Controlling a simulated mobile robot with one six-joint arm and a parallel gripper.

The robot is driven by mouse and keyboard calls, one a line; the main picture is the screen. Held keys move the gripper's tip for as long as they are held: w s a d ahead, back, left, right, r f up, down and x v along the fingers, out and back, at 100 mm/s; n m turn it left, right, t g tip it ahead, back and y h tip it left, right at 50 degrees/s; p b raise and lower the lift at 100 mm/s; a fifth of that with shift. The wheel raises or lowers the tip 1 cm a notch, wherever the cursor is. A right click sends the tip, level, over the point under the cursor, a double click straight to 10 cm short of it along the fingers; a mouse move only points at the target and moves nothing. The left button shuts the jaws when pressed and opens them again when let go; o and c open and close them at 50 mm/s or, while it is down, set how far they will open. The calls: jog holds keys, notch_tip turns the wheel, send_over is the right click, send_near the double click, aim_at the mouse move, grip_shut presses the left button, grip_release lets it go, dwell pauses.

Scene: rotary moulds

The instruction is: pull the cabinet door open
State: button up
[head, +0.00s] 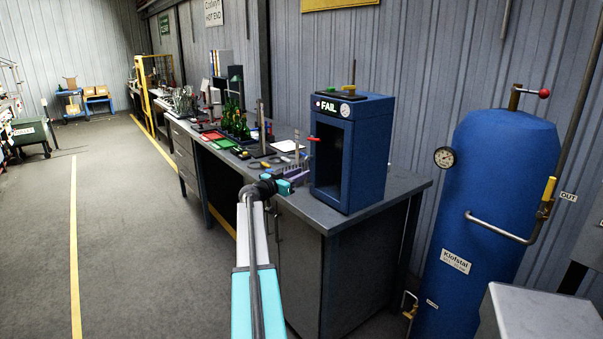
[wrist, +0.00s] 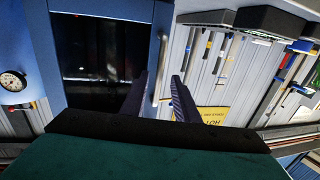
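The blue cabinet (head: 348,150), marked FAIL, stands on the near end of the grey bench, with a gauge near its top. Its door (wrist: 104,50), a blue frame around a dark window, looks shut in the wrist view. A silver bar handle (wrist: 157,62) runs along the door's edge there. My gripper (wrist: 161,82) is open, with one dark finger on each side of the handle. A gap shows on both sides, and I cannot tell whether either finger touches it. In the head view my gripper's fingers are too small to make out.
The grey bench (head: 375,208) carries tools, green bottles and red and green trays beyond the cabinet. A large blue tank (head: 490,190) stands to the right. A corrugated wall is close behind. The floor (head: 125,220) on the left is clear.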

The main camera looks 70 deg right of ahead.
jog(key=shift+s+d, duration=0.25)
jog(key=shift+d, duration=0.25)
jog(key=shift+c, duration=0.3)
grip_shut()
jog(key=shift+a, duration=0.15)
jog(key=shift+w, duration=0.2)
